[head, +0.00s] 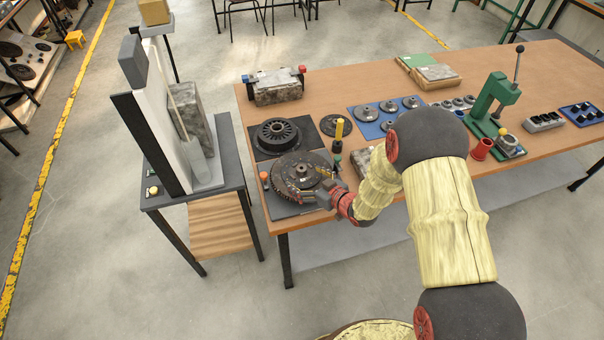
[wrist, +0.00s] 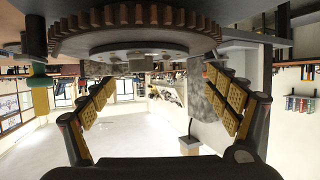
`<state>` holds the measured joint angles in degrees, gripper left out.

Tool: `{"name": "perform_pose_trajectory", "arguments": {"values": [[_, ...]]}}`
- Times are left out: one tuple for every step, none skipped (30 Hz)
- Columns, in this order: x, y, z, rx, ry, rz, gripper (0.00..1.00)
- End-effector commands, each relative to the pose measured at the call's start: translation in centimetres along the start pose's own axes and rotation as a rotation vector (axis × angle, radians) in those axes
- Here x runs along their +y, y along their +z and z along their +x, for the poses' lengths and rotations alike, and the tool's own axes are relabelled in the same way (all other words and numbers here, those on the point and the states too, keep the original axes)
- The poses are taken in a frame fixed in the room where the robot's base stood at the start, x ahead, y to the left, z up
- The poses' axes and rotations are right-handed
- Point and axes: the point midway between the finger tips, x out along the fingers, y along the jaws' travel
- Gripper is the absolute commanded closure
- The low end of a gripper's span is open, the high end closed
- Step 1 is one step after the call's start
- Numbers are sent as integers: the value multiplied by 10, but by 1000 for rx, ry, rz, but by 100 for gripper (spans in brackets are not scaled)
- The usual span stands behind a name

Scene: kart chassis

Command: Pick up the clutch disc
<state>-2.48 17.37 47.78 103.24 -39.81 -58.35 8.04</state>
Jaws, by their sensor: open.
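A large dark toothed disc assembly (head: 291,178) lies flat on a dark mat at the table's front left corner. A smoother grey disc shows at its middle. A thinner dark disc (head: 335,124) lies flat farther back. I cannot tell for certain which is the clutch disc. My gripper (head: 322,187) is low at the right front side of the toothed disc, partly covering its edge. In the wrist view, my gripper (wrist: 160,82) has its fingers spread with nothing between them. The toothed rim (wrist: 140,18) shows beyond the fingertips, at the top.
A ribbed black round part (head: 278,135) lies behind the toothed disc. A blue mat (head: 372,130) holds several small discs. A green press (head: 494,98) stands farther right. A machine on a stand (head: 160,120) is left of the table.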

Motion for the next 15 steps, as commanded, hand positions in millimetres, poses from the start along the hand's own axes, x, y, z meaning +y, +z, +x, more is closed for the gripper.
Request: {"name": "perform_pose_trajectory", "arguments": {"values": [[0, 0, 6, 1, -1, -1, 12], [0, 0, 10, 1, -1, -1, 12], [0, 0, 16, 1, -1, -1, 12], [1, 0, 20, 0, 0, -1, 12], [1, 0, 25, 0, -1, -1, 12], [0, 1, 31, -1, -1, 0, 12], [0, 1, 35, -1, -1, 0, 12], [1, 0, 39, 0, -1, 0, 12], [1, 0, 42, 0, 0, 0, 12], [1, 0, 44, 0, 0, 0, 12], [1, 0, 45, 0, 0, 1, 12], [1, -1, 46, 0, 1, 1, 12], [1, -1, 45, 0, 1, 1, 12], [1, -1, 45, 0, 1, 1, 12], [1, -1, 45, 0, 1, 1, 12]]}}
